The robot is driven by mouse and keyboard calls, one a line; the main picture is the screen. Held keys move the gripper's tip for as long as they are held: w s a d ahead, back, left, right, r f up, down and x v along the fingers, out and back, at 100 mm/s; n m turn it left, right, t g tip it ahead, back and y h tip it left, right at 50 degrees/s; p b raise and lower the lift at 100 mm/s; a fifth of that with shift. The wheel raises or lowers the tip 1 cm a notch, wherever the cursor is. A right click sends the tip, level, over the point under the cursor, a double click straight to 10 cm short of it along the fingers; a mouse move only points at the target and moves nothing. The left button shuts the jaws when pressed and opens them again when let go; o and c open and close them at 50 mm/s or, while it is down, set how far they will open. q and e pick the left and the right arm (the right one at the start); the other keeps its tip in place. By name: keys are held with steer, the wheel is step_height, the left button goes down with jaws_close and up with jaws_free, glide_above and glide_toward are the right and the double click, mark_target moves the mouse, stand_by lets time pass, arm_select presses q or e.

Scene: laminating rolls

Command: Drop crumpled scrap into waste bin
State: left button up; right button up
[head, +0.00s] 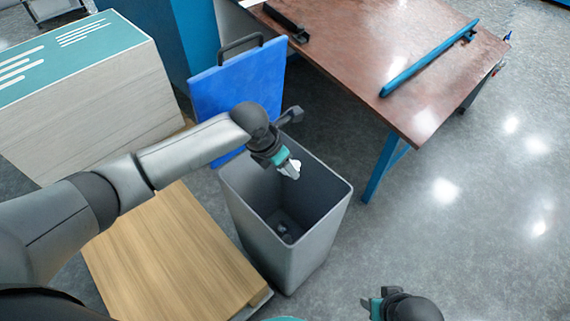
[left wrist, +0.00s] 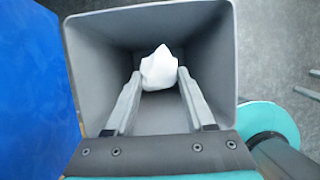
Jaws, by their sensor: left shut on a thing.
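The crumpled scrap is a small white lump (left wrist: 160,70) held between the fingertips of my left gripper (left wrist: 155,92). In the head view the left gripper (head: 290,170) is over the open top of the grey waste bin (head: 318,239), with a bit of the white scrap (head: 296,164) showing at its tips. The bin's walls (left wrist: 205,45) surround the scrap in the left wrist view. Its floor holds something small and dark that I cannot make out. My right gripper (head: 376,303) shows only partly at the bottom edge of the head view, away from the bin.
A blue panel with a dark handle (head: 240,88) stands just behind the bin. A wooden platform (head: 170,262) lies left of the bin, and a large box with a teal top (head: 85,110) stands behind it. A brown table (head: 385,50) is at the back right. Open floor lies to the right.

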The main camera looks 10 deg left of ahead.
arm_select(q)
steer(key=o, duration=1.4)
steer(key=shift+r, duration=0.1)
arm_select(e)
steer(key=shift+r, duration=0.1)
arm_select(q)
steer(key=shift+a+r, duration=0.1)
steer(key=shift+r, duration=0.15)
steer(key=shift+p+v, duration=3.6)
steer(key=shift+v, duration=3.7)
arm_select(e)
steer(key=s+d+f+g, duration=0.1)
steer(key=s+d+f, duration=0.4)
steer(key=s+f, duration=0.3)
steer(key=shift+s+f+h, duration=0.15)
steer(key=shift+f+h, duration=0.15)
steer(key=shift+f, duration=1.65)
